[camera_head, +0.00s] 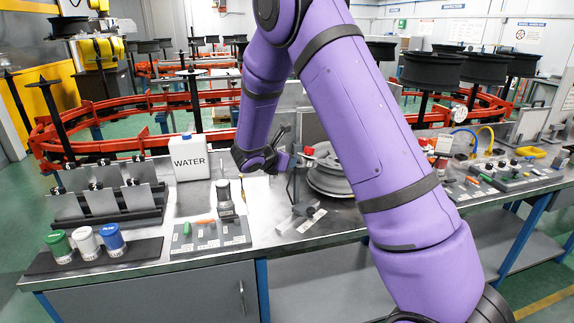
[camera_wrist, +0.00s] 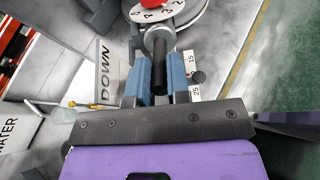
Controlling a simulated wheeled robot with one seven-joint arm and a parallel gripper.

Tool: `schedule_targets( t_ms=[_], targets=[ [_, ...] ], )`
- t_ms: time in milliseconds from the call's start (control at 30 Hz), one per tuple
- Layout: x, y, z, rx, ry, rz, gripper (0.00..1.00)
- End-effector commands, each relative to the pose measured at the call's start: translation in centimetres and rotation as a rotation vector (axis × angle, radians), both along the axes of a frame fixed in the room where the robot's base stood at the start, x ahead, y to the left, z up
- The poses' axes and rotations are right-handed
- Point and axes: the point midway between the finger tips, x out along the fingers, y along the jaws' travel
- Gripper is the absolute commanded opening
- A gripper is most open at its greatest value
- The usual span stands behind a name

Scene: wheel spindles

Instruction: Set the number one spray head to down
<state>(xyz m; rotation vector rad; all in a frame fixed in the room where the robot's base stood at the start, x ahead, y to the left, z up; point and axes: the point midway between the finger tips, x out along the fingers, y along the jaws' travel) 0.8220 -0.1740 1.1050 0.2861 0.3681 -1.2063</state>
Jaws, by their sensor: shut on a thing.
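In the wrist view, my gripper (camera_wrist: 159,80) has its two blue fingers on either side of a black handle (camera_wrist: 158,58) with a rounded grey end, and is shut on it. A plate marked DOWN (camera_wrist: 103,70) stands left of the handle. Small labels reading 15 and 25 (camera_wrist: 194,93) are to its right. Beyond it is a numbered dial (camera_wrist: 155,14) with a red knob (camera_wrist: 149,3). In the head view, my gripper (camera_head: 284,160) is beside the round grey wheel stand (camera_head: 331,182); its fingers are too small to make out. Which spray head this is, I cannot tell.
A white WATER container (camera_head: 189,158) stands on the bench left of my gripper. A dark bottle (camera_head: 224,198), a tool board (camera_head: 208,237) and green, white and blue cans (camera_head: 86,243) are nearer the front. My purple arm hides the bench's middle right.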

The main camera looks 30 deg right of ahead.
Motion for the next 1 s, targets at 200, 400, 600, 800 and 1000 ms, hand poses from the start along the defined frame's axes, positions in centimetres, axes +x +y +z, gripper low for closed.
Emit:
schedule_targets(
  t_ms=[200, 400, 600, 800, 1000],
  targets=[
    [0.0, 0.1, 0.0, 0.001, 0.001, 0.001, 0.0],
    [0.0, 0.0, 0.0, 0.0, 0.0, 0.001, 0.42],
    [0.0, 0.0, 0.0, -0.001, -0.001, 0.001, 0.42],
    [-0.3, 1.1, 0.6, -0.001, -0.002, 0.004, 0.42],
    [-1.4, 4.2, 2.1, 0.001, -0.003, 0.004, 0.42]
  ],
)
